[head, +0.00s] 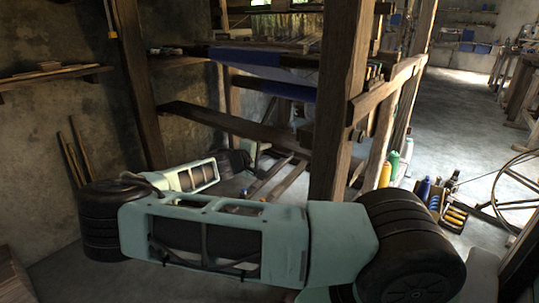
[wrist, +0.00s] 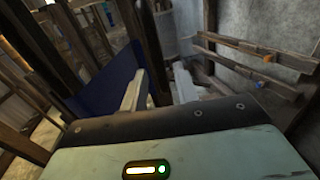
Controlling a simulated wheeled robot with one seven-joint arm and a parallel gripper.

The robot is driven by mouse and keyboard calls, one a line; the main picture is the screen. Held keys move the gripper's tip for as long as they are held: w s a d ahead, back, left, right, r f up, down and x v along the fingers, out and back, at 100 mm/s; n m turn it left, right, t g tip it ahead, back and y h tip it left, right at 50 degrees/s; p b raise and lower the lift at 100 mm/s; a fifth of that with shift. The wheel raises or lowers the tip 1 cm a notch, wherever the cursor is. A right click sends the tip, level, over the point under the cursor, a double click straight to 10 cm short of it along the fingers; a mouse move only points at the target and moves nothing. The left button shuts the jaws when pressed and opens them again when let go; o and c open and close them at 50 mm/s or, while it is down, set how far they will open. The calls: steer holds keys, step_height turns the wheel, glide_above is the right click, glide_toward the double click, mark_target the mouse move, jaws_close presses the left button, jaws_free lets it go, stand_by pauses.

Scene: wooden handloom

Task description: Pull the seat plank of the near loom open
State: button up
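The near loom is a dark wooden frame; its thick front post (head: 342,100) stands upright in the head view. A wide dark plank (head: 235,124) runs across between the posts at low height; I cannot tell for sure whether it is the seat plank. Rolled blue cloth (head: 245,56) hangs on the loom above it, and blue cloth also shows in the wrist view (wrist: 103,85). My gripper (wrist: 160,90) shows in the wrist view as two pale fingers set apart, with no object seen between them. In the head view my arm crosses in front of the loom's lower part.
A wall shelf (head: 55,72) is at the left, with sticks (head: 72,150) leaning below. Green and yellow cones (head: 390,168) and a crate of spools (head: 440,205) stand right of the loom. A wheel (head: 515,185) is at the far right. Open floor (head: 445,105) lies behind.

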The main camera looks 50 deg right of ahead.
mark_target(269, 151)
steer(key=shift+x, duration=1.55)
jaws_close()
